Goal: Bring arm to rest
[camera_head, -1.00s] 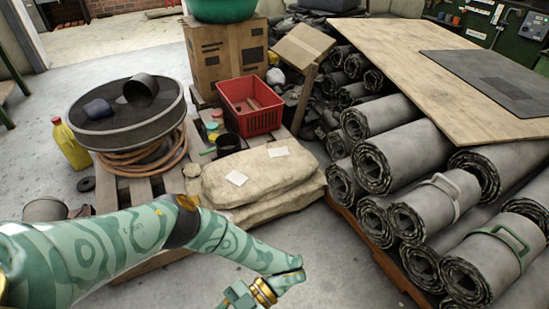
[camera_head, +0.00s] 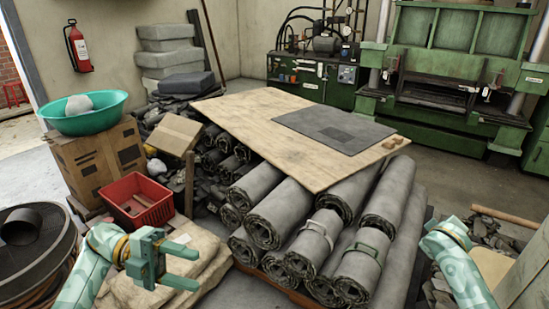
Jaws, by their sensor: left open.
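My left arm comes in at the lower left with its forearm raised. My left gripper (camera_head: 198,268) is open and empty, its two green fingers pointing right. In the picture it lies over the pale sacks (camera_head: 213,242), left of the sheet rolls; I cannot tell its exact height above them. My right arm (camera_head: 452,256) shows at the lower right as a bent green link with a gold ring. Its gripper is not in view.
Grey sheet rolls (camera_head: 262,213) are stacked under a plywood board (camera_head: 245,120) bearing a dark sheet (camera_head: 335,128). A red crate (camera_head: 138,200), a cardboard box (camera_head: 98,160) with a teal basin (camera_head: 84,121), and a round drum (camera_head: 35,250) crowd the left. Green machines stand behind.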

